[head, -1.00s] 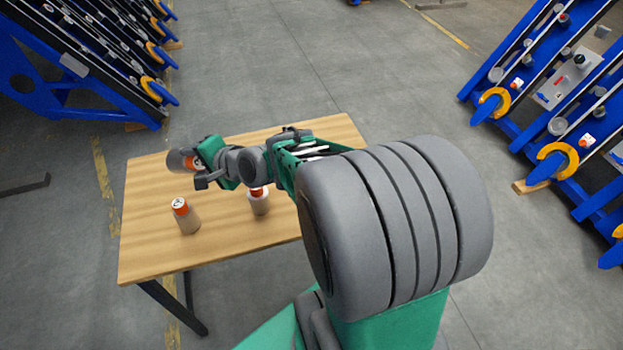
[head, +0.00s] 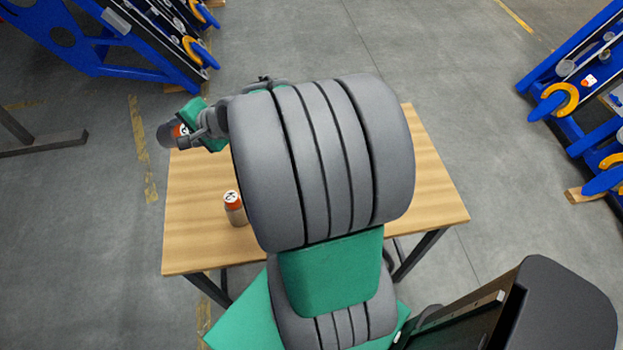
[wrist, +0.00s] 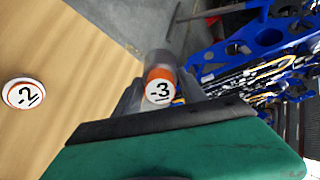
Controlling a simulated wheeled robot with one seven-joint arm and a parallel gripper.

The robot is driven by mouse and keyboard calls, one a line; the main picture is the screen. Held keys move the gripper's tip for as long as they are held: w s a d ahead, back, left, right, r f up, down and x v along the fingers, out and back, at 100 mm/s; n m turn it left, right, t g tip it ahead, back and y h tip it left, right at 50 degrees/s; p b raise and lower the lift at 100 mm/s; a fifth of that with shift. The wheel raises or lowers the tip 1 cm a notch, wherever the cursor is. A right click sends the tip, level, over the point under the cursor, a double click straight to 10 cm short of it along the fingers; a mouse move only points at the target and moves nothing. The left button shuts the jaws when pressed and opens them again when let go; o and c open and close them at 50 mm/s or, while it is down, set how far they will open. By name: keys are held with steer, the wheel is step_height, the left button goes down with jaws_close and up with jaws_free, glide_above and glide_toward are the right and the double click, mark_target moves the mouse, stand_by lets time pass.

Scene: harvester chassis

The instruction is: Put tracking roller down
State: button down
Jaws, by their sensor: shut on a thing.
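My gripper (head: 196,128) is shut on a tracking roller (head: 168,134), a grey cylinder with an orange band and a white end marked "-3" in the wrist view (wrist: 159,88). The roller is held lying sideways, at the table's far left corner in the head view. In the wrist view it shows against the floor past the table edge. I cannot tell its exact height. Another roller (head: 235,210) stands upright on the wooden table (head: 195,245). A white cap marked "-2" (wrist: 23,94) shows over the table in the wrist view. My arm covers the middle of the table.
Blue chassis frames with yellow hooks stand at the upper left (head: 130,45) and right (head: 570,85); they also show in the wrist view (wrist: 255,45). A dark metal bar (head: 40,145) is at the left.

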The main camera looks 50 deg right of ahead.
steer(key=s+d+f+m+g+h, duration=0.25)
steer(key=s+d, duration=0.75)
steer(key=d, duration=0.5)
steer(key=s+d+f+m+g+b, duration=0.15)
steer(key=s+d, duration=0.25)
steer(key=s, duration=0.4)
steer(key=s+d+f+m+g, duration=0.15)
steer(key=s+d, duration=0.25)
steer(key=s, duration=0.4)
steer(key=s+a+r+m+g+b, duration=0.1)
steer(key=s+a+m+g, duration=0.15)
steer(key=s, duration=0.85)
steer(key=s+a+r+m+g, duration=0.1)
steer(key=s+m+g, duration=0.15)
steer(key=s, duration=0.95)
steer(key=w+d+f+p, duration=0.3)
steer(key=w+d+f, duration=0.4)
steer(key=d+f, duration=0.5)
steer(key=shift+w+f+y, duration=0.25)
steer(key=shift+f+y, duration=0.2)
steer(key=c, duration=0.7)
jaws_free()
steer(key=shift+o, duration=0.2)
